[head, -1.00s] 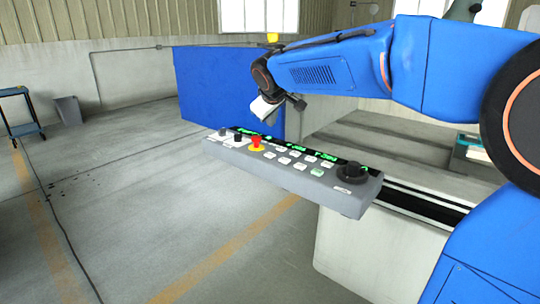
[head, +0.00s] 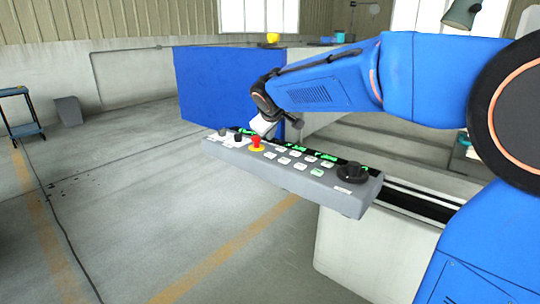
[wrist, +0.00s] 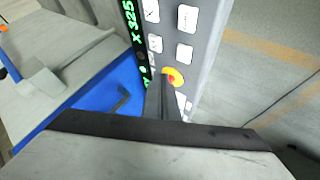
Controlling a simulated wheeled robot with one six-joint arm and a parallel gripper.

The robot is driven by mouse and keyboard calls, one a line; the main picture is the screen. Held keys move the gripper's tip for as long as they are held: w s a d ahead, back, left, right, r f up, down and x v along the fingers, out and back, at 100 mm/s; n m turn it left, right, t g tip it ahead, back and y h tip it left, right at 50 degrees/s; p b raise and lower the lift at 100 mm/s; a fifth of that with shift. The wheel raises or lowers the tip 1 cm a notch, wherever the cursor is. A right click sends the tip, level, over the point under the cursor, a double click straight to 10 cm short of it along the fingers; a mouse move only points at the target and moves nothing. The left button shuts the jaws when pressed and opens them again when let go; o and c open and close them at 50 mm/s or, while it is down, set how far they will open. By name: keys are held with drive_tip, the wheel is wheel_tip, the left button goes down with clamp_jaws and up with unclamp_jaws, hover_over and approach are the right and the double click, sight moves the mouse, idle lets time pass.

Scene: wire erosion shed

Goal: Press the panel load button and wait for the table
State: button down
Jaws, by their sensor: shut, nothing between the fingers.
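The grey control panel (head: 345,202) juts out in the middle of the head view. It carries green-lit displays, several pale buttons (head: 299,166), a red stop button with a yellow collar (head: 256,143) and a black knob (head: 352,173). My gripper (head: 262,126) is shut and empty, pointing down at the panel's far edge, behind the red stop button. In the wrist view the shut fingers (wrist: 162,95) partly cover the red stop button (wrist: 174,77), with white buttons (wrist: 184,54) beyond. I cannot read which button is load, nor tell whether the fingers touch the panel.
The pale machine body (head: 365,250) stands under and right of the panel. A blue panel wall (head: 220,85) stands behind. A grey bin (head: 68,110) and a blue cart (head: 20,115) are far left. The floor at left is open, with a dark cable lying along it.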

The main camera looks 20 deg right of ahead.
sight(270, 155)
drive_tip(key=shift+f, duration=1.85)
drive_tip(key=shift+f, duration=0.2)
idle(0.6)
drive_tip(key=shift+f, duration=0.2)
